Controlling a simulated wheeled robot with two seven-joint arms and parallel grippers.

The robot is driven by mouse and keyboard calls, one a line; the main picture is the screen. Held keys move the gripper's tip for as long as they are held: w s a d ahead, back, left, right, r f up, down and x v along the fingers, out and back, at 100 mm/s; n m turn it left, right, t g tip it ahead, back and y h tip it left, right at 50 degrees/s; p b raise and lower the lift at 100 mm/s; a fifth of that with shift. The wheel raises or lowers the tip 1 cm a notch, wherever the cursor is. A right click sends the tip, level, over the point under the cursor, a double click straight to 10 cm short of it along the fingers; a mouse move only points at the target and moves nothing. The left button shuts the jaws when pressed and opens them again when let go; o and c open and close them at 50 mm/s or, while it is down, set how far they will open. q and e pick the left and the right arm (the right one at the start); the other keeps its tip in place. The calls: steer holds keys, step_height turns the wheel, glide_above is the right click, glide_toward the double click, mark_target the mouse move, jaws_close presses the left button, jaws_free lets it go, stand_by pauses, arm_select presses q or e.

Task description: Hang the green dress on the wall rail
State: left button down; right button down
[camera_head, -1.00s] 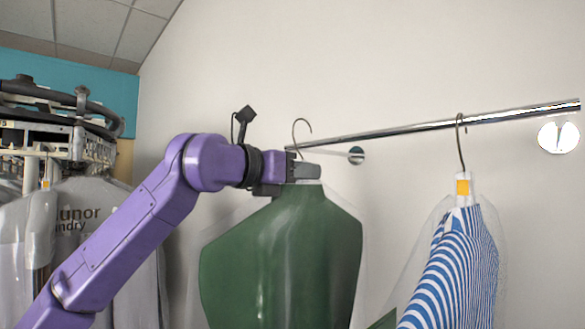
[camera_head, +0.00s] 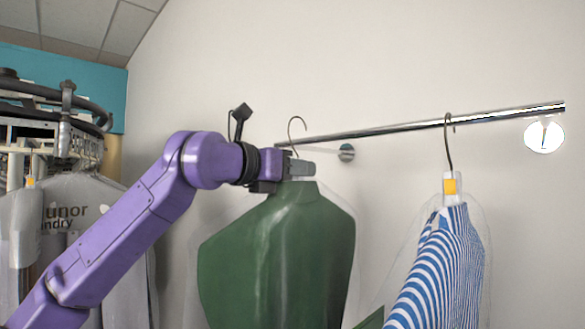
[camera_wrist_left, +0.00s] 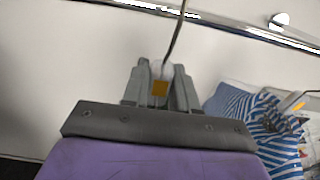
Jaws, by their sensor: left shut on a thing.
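The green dress (camera_head: 280,255) hangs in a clear cover from a hanger with a thin wire hook (camera_head: 291,127). My left gripper (camera_head: 300,169) is shut on the hanger's neck, just above the dress. In the left wrist view, the fingers (camera_wrist_left: 161,88) close around the neck with its orange tag (camera_wrist_left: 160,88), and the hook wire runs up out of the picture. The wall rail (camera_head: 420,126) is a chrome bar. The hook is at the rail's left end in the head view; I cannot tell whether it touches the rail. My right gripper is not in view.
A blue-and-white striped garment (camera_head: 440,265) in a clear cover hangs on the rail to the right of the dress. Covered grey garments (camera_head: 75,225) hang from a conveyor rack (camera_head: 60,125) at the left. The rail between hook and striped garment is bare.

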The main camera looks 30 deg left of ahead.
arm_select(q)
steer(key=shift+p+x, duration=0.8)
steer(key=shift+x, duration=1.2)
steer(key=shift+r, duration=0.1)
steer(key=shift+f+b, duration=1.25)
steer(key=shift+f, duration=0.1)
steer(key=c, duration=0.8)
jaws_free()
steer(key=shift+s+f, duration=0.1)
